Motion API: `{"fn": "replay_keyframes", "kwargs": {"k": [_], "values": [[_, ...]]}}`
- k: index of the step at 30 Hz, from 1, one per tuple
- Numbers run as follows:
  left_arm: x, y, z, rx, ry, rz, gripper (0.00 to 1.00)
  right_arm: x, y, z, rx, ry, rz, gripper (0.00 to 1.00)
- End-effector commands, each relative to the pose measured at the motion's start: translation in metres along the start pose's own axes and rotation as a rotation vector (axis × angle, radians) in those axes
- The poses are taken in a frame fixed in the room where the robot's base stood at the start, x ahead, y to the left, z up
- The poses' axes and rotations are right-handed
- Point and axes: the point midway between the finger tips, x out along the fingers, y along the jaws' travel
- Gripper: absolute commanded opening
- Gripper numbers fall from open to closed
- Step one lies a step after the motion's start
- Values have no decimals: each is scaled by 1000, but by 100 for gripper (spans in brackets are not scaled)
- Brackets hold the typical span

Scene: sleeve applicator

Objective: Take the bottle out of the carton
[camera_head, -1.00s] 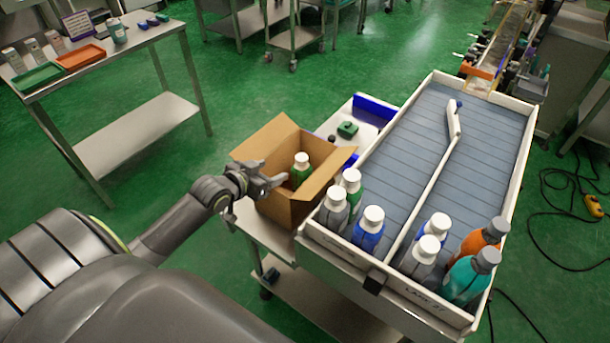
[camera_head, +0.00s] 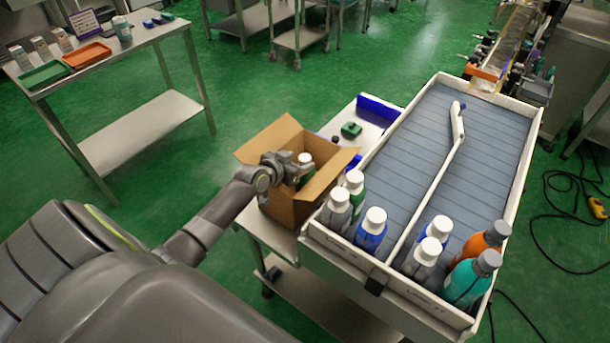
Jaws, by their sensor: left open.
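An open cardboard carton (camera_head: 287,207) stands on a metal cart, left of the large tray. A green bottle with a white cap (camera_head: 305,158) stands inside it, its lower part hidden by the carton wall and my gripper. My left gripper (camera_head: 304,171) is open at the carton's opening, over the near left edge, with its fingers close to the bottle's upper part. I cannot tell whether the fingers touch the bottle. My right gripper is not in view.
A white-walled tray (camera_head: 533,128) with a grey slatted floor and a divider (camera_head: 428,185) stands right of the carton. Several bottles stand at its near end. Carton flaps stick out around the opening. A side table (camera_head: 140,125) with trays is at far left.

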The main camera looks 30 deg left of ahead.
Motion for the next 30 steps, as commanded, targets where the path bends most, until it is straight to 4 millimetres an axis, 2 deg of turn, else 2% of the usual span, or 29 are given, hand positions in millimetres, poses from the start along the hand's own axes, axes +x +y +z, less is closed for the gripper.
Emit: {"fn": "replay_keyframes", "kwargs": {"k": [6,15,28,30], "values": [[18,0,0,0,0,0,59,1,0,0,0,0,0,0],[20,0,0,1,0,0,58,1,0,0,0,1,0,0],[19,0,0,1,-1,0,2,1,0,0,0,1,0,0],[19,0,0,1,-1,0,0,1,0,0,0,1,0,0]]}}
